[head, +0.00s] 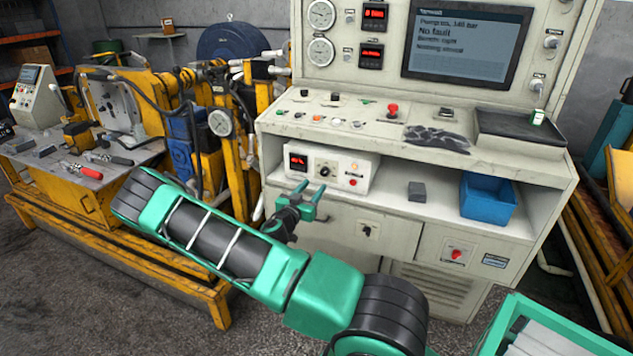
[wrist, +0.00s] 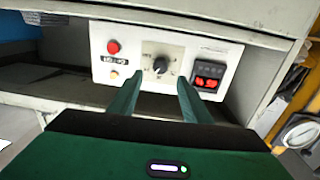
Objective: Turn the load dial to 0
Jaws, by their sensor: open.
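The load dial is a dark knob (wrist: 160,65) on a pale scale plate, on the front of a small white control box (wrist: 118,72). The wrist view shows the box upside down. In the head view the dial (head: 324,170) sits between a red display (head: 298,161) and a red button. My gripper (head: 309,190) is in front of the box. Its two green fingers are open and empty; in the wrist view my gripper (wrist: 159,88) has its fingertips on either side of the dial's line, apart from it. The display digits and the dial's setting are too small to read surely.
The box stands in the shelf recess of a large cream console (head: 430,165). A grey block (head: 417,192) and a blue bin (head: 488,198) stand to its right on the shelf. The console's desk (head: 365,122) overhangs the recess. Yellow machinery (head: 238,150) stands close on the left.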

